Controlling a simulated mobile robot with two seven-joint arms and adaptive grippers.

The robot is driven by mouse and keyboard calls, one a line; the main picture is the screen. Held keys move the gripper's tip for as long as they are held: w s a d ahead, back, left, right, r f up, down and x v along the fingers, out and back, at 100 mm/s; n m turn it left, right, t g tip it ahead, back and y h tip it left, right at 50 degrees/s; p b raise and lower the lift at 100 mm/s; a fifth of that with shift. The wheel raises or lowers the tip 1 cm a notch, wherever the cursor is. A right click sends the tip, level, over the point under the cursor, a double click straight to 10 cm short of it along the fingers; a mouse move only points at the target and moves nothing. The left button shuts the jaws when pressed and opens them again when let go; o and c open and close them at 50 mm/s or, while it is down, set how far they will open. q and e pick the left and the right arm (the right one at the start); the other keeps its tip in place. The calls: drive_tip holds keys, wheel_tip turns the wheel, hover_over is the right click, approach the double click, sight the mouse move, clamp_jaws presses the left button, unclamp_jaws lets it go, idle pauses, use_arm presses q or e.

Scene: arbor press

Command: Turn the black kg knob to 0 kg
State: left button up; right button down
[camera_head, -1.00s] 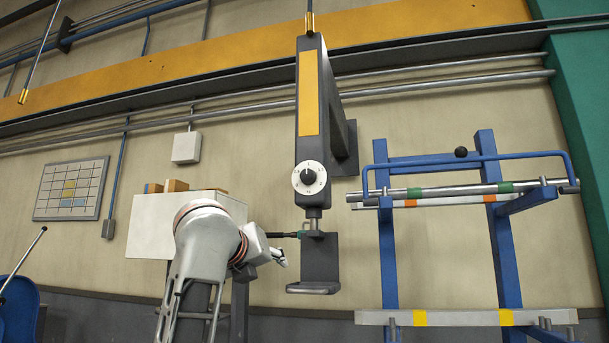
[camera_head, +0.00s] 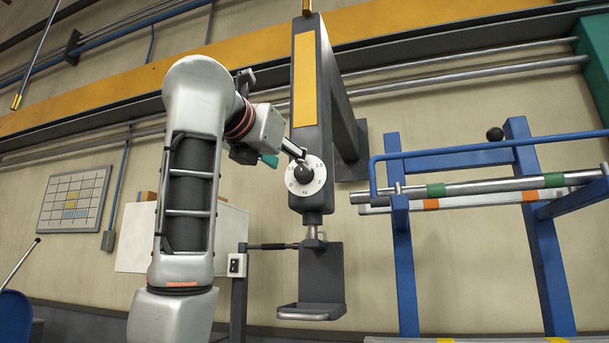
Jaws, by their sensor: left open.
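The black kg knob (camera_head: 304,176) sits at the centre of a round white dial (camera_head: 306,190) on the front of the dark grey arbor press (camera_head: 306,130). The 0 mark is at the dial's lower left, with 0.5 above it, 1.0 at upper right and 2 at right. My left gripper (camera_head: 299,158) is at the dial's upper edge, its fingertips just above and in front of the knob. It is open. I cannot tell whether it touches the knob. The knob's pointer direction is not clear, as the fingers partly cover its top. My right gripper is not in view.
A blue rack (camera_head: 405,260) with metal bars stands to the right of the press. The press's lower bracket (camera_head: 320,270) is below the dial. A white panel (camera_head: 135,240) is behind my left arm. Bare wall shows between press and rack.

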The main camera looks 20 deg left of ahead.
sight(301, 172)
use_arm(q)
drive_tip(key=w+p, duration=0.1)
drive_tip(key=w, duration=0.1)
drive_tip(key=w+p, duration=0.1)
drive_tip(key=w, duration=0.2)
drive_tip(key=shift+w+d, duration=0.2)
drive_tip(key=shift+w, duration=0.1)
drive_tip(key=shift+w+p, duration=0.3)
drive_tip(key=shift+p, duration=0.05)
drive_tip(key=shift+w, duration=0.1)
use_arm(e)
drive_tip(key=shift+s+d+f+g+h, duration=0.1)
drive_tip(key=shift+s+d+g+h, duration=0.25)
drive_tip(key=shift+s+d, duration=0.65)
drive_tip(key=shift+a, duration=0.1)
use_arm(q)
drive_tip(key=c, duration=1.1)
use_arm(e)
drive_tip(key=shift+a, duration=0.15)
